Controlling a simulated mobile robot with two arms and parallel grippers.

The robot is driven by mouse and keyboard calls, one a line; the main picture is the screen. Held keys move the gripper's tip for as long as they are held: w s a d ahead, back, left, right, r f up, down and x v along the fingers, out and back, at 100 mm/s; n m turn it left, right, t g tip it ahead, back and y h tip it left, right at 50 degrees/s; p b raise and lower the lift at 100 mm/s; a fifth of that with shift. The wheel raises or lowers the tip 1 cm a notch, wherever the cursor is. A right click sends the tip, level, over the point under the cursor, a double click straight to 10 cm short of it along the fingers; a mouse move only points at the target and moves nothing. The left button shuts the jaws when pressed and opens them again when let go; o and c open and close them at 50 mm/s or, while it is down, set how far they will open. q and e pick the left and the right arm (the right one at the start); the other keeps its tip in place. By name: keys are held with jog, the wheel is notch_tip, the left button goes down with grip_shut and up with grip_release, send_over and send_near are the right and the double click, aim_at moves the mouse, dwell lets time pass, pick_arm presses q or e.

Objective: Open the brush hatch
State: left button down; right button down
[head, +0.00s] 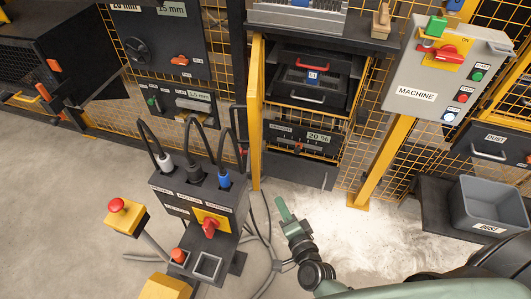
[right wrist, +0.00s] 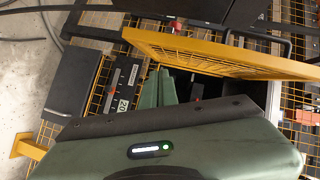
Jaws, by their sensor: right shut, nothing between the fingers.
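No label reading "brush" is legible, so I cannot tell for certain which panel is the brush hatch. A dark flat panel (head: 302,172) sits low on the machine front, below the black "20" scale panel (head: 303,138); it also shows in the right wrist view (right wrist: 76,84). A yellow-framed mesh door (head: 256,112) stands swung out to the left, and in the right wrist view its frame (right wrist: 225,58) crosses above the fingers. My right gripper (head: 282,206) is shut and empty, in front of and below the machine front. My left gripper is not in view.
Black trays with handles (head: 308,76) sit in the open bay. A control post (head: 203,200) with cables and a red switch stands left. A machine control box (head: 440,75) on a yellow post and a grey dust bin (head: 490,208) stand right. Cables lie on the floor.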

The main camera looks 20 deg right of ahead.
notch_tip(320, 180, up, 10)
jog(key=w+d+m+t+h, duration=0.2)
jog(key=m, duration=0.3)
jog(key=w+a+p, duration=0.2)
jog(key=w+a, duration=0.1)
jog(key=w, duration=0.7)
jog(key=shift+w, duration=0.4)
jog(key=shift+a, duration=0.1)
